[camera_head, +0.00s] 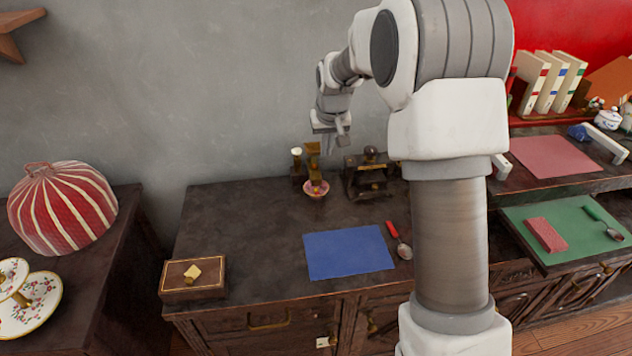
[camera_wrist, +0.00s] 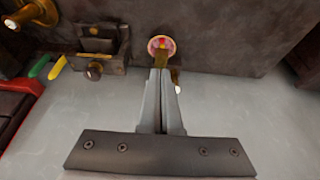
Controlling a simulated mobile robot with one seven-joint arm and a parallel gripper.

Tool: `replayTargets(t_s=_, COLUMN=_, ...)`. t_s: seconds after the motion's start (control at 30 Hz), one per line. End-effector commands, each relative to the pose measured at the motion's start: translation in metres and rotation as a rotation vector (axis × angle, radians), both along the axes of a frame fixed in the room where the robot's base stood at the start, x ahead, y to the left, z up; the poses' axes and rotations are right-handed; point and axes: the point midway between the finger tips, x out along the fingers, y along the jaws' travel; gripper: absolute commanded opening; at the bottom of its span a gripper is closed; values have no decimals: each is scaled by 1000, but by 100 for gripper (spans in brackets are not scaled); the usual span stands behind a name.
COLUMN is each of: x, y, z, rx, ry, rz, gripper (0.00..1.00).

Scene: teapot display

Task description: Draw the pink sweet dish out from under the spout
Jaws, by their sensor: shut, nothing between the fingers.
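The small pink sweet dish (camera_head: 316,192) sits at the back of the dark cabinet top, near the wall. A brass piece, seemingly the spout (camera_head: 313,163), stands directly over it and hides part of its inside. In the wrist view the pink dish (camera_wrist: 153,42) shows just beyond my fingertips, with brass in front of it. My gripper (camera_head: 328,147) is above and behind the dish, close to the wall. Its grey fingers (camera_wrist: 160,72) are together and empty, pointing toward the dish. I cannot tell whether they touch the brass.
A dark wooden stand (camera_head: 368,178) is close on the dish's right. A small brass-and-dark post (camera_head: 297,163) is close on its left. A blue mat (camera_head: 347,252), a red-handled spoon (camera_head: 404,250) and a wooden box (camera_head: 193,279) lie nearer the front. The cabinet top before the dish is clear.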

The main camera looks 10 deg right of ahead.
Motion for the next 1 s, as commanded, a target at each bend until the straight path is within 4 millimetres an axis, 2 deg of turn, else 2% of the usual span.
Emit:
replayTargets(t_s=0.03, x=10, y=0, z=-23, rx=1, ry=9, rz=-1, gripper=0)
replayTargets(t_s=0.1, x=23, y=0, z=-45, rx=3, ry=14, rz=-1, gripper=0)
replayTargets(t_s=0.3, x=46, y=0, z=-93, rx=5, ry=24, rz=-2, gripper=0)
replayTargets(t_s=0.67, x=60, y=0, z=-128, rx=7, ry=29, rz=-4, gripper=0)
replayTargets(t_s=1.0, x=79, y=0, z=-184, rx=8, ry=28, rz=-4, gripper=0)
